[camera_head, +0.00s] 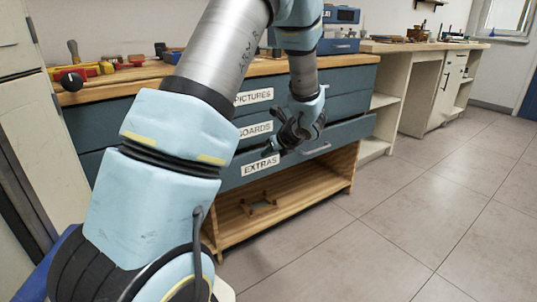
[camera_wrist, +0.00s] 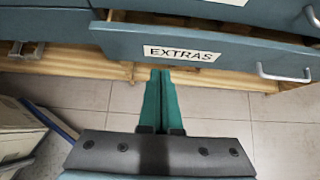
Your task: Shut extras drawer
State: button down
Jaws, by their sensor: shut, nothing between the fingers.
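The extras drawer (camera_head: 345,134) is the lowest blue-grey drawer of the workbench, with a white EXTRAS label and a metal handle. In the wrist view its front (camera_wrist: 235,59) stands out from the drawer above, with a dark gap behind its top edge, so it is partly open. My gripper (camera_head: 298,136) is in front of the drawers, near the extras drawer's handle in the head view. In the wrist view its green fingers (camera_wrist: 161,73) are together and empty, just below the drawer front in the picture, left of the handle (camera_wrist: 284,73). Contact cannot be told.
The drawers labelled PICTURES (camera_head: 254,97) and BOARDS (camera_head: 256,130) are above. A wooden shelf (camera_head: 290,201) lies below, holding a small wooden item (camera_head: 258,205). Tools lie on the bench top. The tiled floor (camera_head: 400,220) to the right is clear.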

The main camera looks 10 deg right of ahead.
aim_at(249, 157)
jog(key=x, duration=0.2)
jog(key=r+x, duration=0.1)
jog(key=x, duration=0.2)
jog(key=w+b+x, duration=0.1)
jog(key=x, duration=0.2)
jog(key=shift+w+a+r, duration=0.1)
jog(key=shift+w+a, duration=0.1)
jog(key=shift+a, duration=0.2)
jog(key=shift+w+a, duration=0.25)
jog(key=shift+w, duration=0.2)
